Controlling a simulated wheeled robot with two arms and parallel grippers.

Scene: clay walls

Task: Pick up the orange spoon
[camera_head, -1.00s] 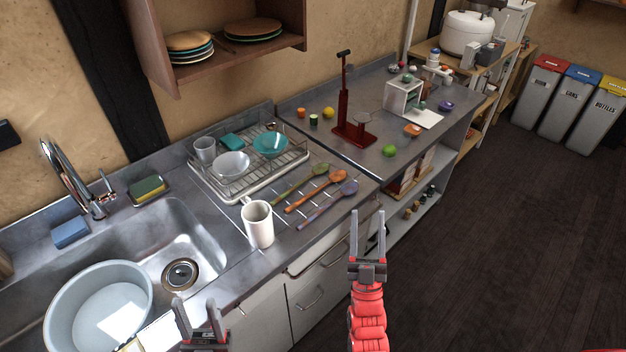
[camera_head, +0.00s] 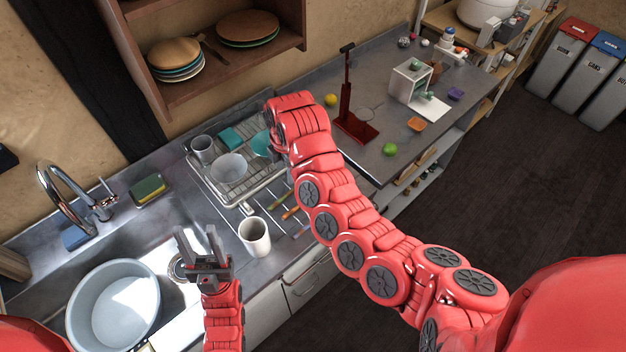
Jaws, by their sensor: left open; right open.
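The orange spoon (camera_head: 291,212) lies on the metal counter between the white mug and my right arm. Only a short piece of its handle shows; my arm hides the rest. The green spoon's handle (camera_head: 279,194) shows beside it. My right gripper (camera_head: 275,142) is mostly hidden behind its own red wrist, over the dish rack's right side near the teal bowl, with nothing seen in it. My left gripper (camera_head: 198,238) is open and empty, fingers up, over the sink's right side, left of the mug.
A white mug (camera_head: 255,238) stands close to the spoons. The dish rack (camera_head: 213,187) holds a cup and bowls. A grey basin (camera_head: 113,305) sits in the sink. A wooden shelf (camera_head: 205,88) with plates hangs above. A dark red stand (camera_head: 356,125) is further right.

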